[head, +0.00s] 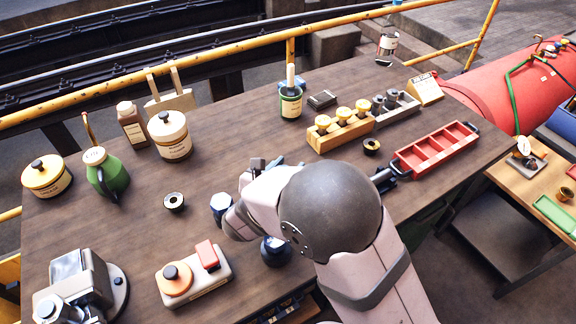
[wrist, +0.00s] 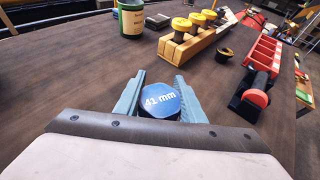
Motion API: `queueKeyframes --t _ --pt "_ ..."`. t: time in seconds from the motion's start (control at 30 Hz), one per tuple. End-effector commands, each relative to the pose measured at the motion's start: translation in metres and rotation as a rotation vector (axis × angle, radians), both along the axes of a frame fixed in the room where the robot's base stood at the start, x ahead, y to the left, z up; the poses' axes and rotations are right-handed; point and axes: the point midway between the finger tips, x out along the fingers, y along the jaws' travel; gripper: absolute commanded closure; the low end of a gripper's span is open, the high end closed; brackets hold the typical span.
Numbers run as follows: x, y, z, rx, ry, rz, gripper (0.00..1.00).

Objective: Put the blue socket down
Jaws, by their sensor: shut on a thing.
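The blue socket (wrist: 161,102) shows its round blue top marked "42 mm" in the wrist view. My gripper (wrist: 160,88) is shut on it, with one grey-blue finger on its left side and one on its right. The socket looks upright. Its lower part is hidden, so I cannot tell whether it touches the table. In the head view my arm hides the socket, and only a little of my gripper's fingers shows past the wrist.
The wooden table (head: 110,230) has bare room around the gripper. A red tray (head: 436,150) lies to the right.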

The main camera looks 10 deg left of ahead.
Motion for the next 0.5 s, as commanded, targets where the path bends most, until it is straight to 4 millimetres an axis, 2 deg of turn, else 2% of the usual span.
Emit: queueKeyframes --t 0.37,0.4,0.47,0.5 --pt "0.0007 0.0006 -0.0022 0.002 -0.004 0.000 1.00" --pt "0.0002 0.0003 -0.0031 0.001 -0.001 0.001 0.59" --pt "0.0002 0.0003 -0.0025 0.001 -0.001 0.001 0.45" --pt "0.0002 0.0003 -0.0025 0.001 -0.001 0.001 0.45"
